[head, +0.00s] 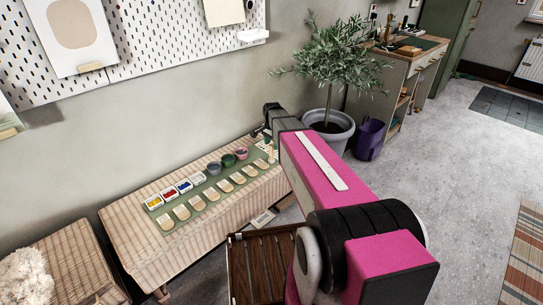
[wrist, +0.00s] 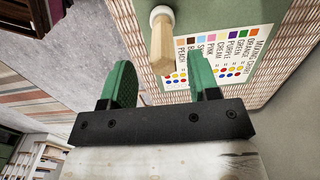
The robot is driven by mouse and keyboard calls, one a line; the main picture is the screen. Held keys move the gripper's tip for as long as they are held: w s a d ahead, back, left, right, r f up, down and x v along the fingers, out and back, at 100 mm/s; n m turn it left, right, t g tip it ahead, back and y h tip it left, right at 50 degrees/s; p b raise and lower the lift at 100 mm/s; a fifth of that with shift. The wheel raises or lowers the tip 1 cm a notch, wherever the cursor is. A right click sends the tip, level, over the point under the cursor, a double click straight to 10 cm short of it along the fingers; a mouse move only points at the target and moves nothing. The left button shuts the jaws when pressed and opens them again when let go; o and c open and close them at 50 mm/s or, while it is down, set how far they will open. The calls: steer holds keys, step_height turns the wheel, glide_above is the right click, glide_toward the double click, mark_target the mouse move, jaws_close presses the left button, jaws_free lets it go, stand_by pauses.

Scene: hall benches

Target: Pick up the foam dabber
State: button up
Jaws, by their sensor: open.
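The foam dabber (wrist: 162,45) has a pale wooden handle and a round white end. In the head view a small pale upright piece at the mat's right end looks like the dabber (head: 271,155), just below my gripper (head: 262,132). My gripper also shows in the wrist view (wrist: 163,75), open, with nothing between its fingers. I cannot tell the exact gap to the dabber.
A colour-mixing card (wrist: 226,47) lies beside the dabber. The green mat (head: 212,190) on the woven bench (head: 128,222) holds several paint trays, cups and pale sponge-like pieces. A potted tree (head: 330,128) stands behind my arm. A slatted wooden stool (head: 262,265) stands in front.

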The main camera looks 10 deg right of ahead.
step_height(320, 180, down, 4)
steer(key=shift+w+a, duration=0.1)
steer(key=shift+w, duration=0.05)
steer(key=c, duration=1)
steer(key=shift+r, duration=0.15)
step_height(320, 180, up, 4)
steer(key=shift+f, duration=0.15)
steer(key=s+a+r, duration=0.2)
steer(key=s, duration=0.1)
steer(key=s+a+r, duration=0.2)
steer(key=s+a, duration=0.1)
steer(key=s+a+r, duration=0.2)
steer(key=s+r, duration=0.1)
steer(key=shift+a, duration=0.3)
